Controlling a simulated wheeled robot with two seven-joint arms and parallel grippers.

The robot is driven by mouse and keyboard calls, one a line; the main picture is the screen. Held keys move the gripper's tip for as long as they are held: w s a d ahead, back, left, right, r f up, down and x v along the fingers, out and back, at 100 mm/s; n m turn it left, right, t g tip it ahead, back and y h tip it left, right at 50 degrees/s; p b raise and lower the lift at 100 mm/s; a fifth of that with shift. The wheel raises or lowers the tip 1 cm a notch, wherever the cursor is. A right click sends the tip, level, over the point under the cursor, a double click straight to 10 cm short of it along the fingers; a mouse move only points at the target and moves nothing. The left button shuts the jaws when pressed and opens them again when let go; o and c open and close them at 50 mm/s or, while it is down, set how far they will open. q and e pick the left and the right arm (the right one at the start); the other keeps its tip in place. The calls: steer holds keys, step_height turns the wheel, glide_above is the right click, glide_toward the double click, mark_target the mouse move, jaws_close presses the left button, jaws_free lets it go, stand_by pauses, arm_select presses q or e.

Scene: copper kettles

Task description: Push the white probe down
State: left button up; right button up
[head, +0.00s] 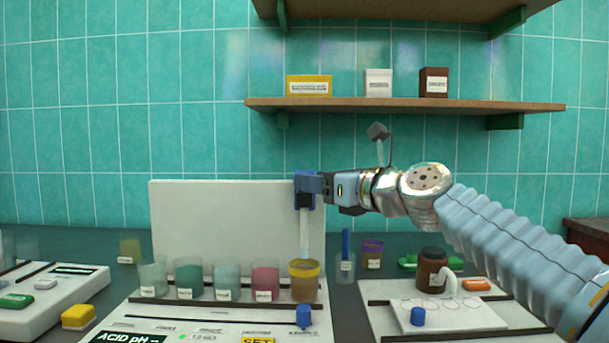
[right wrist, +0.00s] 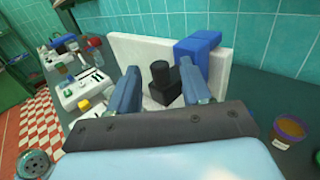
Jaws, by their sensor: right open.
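The white probe (head: 304,236) hangs upright under a blue holder (head: 306,178) with a black part at the front of the white back panel. Its lower end is at the yellow rim of the brown beaker (head: 304,285); I cannot tell whether it is inside. My right gripper (head: 322,188) is at the holder's right side. In the right wrist view its fingers (right wrist: 160,82) are apart, with a black knob (right wrist: 161,72) between them. I cannot tell whether they touch it. The blue holder (right wrist: 198,48) also shows there beyond the right finger. My left gripper is out of view.
Several beakers, including a pink one (head: 265,281), stand in a row left of the brown one. A brown bottle (head: 431,270) stands on a white tray at right. A wooden shelf (head: 400,104) with small boxes hangs above my right gripper.

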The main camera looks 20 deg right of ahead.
steer(key=shift+x, duration=1.75)
steer(key=shift+c, duration=0.2)
jaws_close()
